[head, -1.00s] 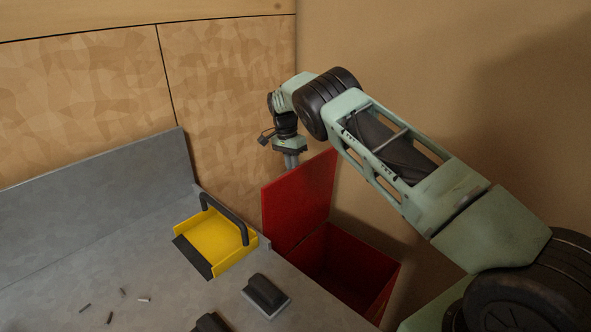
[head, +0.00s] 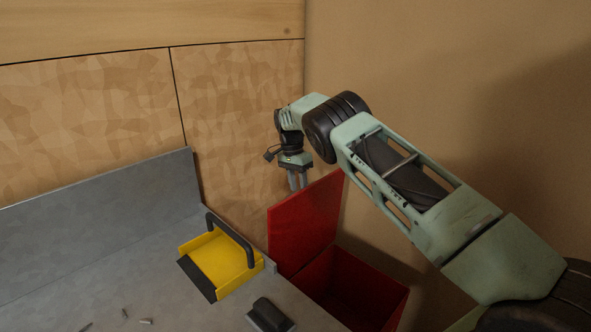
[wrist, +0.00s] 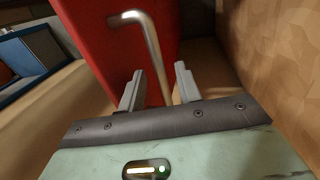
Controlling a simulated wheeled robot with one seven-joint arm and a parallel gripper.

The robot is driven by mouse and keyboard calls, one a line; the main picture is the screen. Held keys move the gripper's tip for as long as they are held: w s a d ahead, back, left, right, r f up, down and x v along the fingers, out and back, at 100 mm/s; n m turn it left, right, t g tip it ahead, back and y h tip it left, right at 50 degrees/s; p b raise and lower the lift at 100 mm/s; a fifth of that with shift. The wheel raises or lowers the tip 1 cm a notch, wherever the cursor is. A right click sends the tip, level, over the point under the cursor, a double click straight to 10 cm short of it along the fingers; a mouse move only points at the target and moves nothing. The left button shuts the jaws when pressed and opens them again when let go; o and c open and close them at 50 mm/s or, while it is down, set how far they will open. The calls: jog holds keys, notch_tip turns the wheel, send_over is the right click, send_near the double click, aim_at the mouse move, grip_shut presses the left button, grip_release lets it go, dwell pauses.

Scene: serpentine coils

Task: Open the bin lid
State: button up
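The red bin (head: 383,284) stands at the right end of the grey bench, against the wall. Its red lid (head: 306,222) is raised and stands upright at the back, so the dark inside shows. In the wrist view the red lid (wrist: 106,45) fills the upper left, with a bent metal handle (wrist: 148,42) on it. My gripper (head: 298,180) is at the top edge of the lid, on its far side. In the wrist view the two fingers of my gripper (wrist: 160,85) are apart. The handle's bar passes between or just beyond them; I cannot tell whether they touch it.
A yellow dustpan (head: 222,261) with a black handle lies on the grey bench (head: 110,255) left of the bin. A dark brush-like block (head: 268,313) and several small scraps lie nearer. Walls close in behind and right of the bin.

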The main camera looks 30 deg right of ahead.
notch_tip(320, 180, up, 10)
jog(key=w, duration=0.1)
jog(key=shift+w+a+f, duration=0.2)
jog(key=shift+w+a, duration=0.1)
jog(key=shift+w, duration=0.05)
